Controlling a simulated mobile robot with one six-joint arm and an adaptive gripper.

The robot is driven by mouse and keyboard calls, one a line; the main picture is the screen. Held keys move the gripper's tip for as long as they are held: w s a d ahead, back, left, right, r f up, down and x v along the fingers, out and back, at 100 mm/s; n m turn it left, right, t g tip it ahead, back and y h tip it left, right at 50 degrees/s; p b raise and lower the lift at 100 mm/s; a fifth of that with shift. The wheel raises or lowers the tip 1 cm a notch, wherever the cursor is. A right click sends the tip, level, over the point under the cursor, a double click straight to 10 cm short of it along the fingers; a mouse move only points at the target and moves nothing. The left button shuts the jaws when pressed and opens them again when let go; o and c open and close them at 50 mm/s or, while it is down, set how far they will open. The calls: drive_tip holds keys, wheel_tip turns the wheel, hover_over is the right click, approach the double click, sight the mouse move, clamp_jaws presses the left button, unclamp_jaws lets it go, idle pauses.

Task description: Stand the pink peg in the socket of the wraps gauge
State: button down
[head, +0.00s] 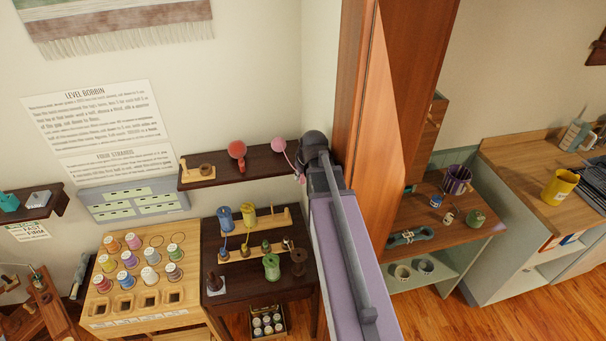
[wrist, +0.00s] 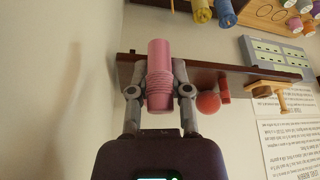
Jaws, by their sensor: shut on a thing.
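The pink peg (wrist: 159,62) is ribbed and cup-like in the wrist view, between the two fingers of my gripper (wrist: 158,92), which is shut on it. My wrist and arm hide most of the gripper there. I cannot tell whether the peg touches the shelf. No wraps gauge or socket can be named with certainty; a light wooden piece with a brown round part (head: 206,170) stands at the shelf's left end.
A red ball (head: 237,149) stands on the shelf, left of the peg, and also shows in the wrist view (wrist: 208,102). A tall wooden panel (head: 358,100) rises right of my arm. Below are a dark table (head: 215,297) with spools and a light bobbin rack (head: 135,305).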

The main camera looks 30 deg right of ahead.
drive_tip(key=shift+f, duration=0.1)
wheel_tip(320, 180, down, 12)
drive_tip(key=b, duration=1.2)
drive_tip(key=shift+f+b, duration=0.15)
drive_tip(key=shift+b, duration=0.15)
drive_tip(key=shift+w+a, duration=0.1)
drive_tip(key=shift+a, duration=0.05)
